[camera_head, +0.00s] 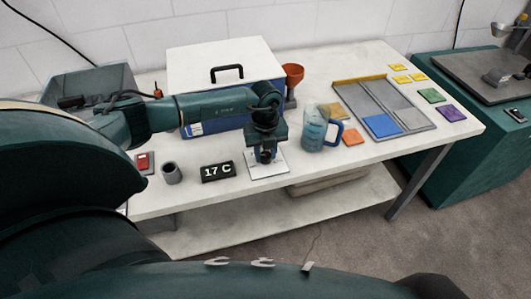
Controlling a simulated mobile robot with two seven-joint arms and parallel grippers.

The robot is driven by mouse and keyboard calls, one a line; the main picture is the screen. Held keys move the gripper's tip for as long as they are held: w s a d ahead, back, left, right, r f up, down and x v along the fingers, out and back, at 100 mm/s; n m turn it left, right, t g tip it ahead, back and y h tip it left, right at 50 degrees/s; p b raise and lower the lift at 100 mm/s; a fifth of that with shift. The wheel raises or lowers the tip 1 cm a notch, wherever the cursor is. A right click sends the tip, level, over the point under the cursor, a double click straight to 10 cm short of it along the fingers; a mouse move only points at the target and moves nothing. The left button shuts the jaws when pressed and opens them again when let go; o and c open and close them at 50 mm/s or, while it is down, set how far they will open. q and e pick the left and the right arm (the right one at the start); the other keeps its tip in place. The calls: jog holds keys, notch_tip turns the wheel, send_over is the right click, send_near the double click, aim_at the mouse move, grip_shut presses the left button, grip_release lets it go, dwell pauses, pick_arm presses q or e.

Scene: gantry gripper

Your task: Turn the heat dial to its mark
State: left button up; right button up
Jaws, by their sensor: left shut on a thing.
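A white panel (278,168) lies flat near the front edge of the table. My left gripper (266,158) points down over it and is shut on a small dark knob, which I take as the heat dial. The jaws cover most of the dial, so its pointer and mark cannot be made out. A black display (217,172) just left of the panel reads "17 C". My right gripper is not in view.
A blue box with a white lid (220,58) stands behind my left arm. A grey cup (172,173) and red switch (143,161) are left. A divided tray (365,98) lies right.

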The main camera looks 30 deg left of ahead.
pick_arm(q)
jog(key=m+b, duration=0.1)
jog(key=m, duration=0.2)
jog(key=m+b, duration=0.1)
jog(key=m, duration=0.1)
jog(key=shift+m, duration=0.3)
jog(key=m+b, duration=0.2)
jog(key=m, duration=0.2)
jog(key=shift+m, duration=0.3)
jog(key=m+b, duration=0.2)
jog(key=m, duration=0.1)
jog(key=shift+w+m, duration=0.1)
jog(key=shift+m, duration=0.2)
jog(key=m+b, duration=0.1)
jog(key=m, duration=0.2)
jog(key=shift+m+b, duration=0.3)
jog(key=m+b, duration=0.1)
jog(key=m, duration=0.1)
jog(key=shift+m, duration=0.8)
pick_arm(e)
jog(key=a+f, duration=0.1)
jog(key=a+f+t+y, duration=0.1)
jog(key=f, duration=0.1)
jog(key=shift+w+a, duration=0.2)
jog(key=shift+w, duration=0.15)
pick_arm(q)
jog(key=shift+r+b, duration=0.1)
jog(key=shift+b, duration=0.2)
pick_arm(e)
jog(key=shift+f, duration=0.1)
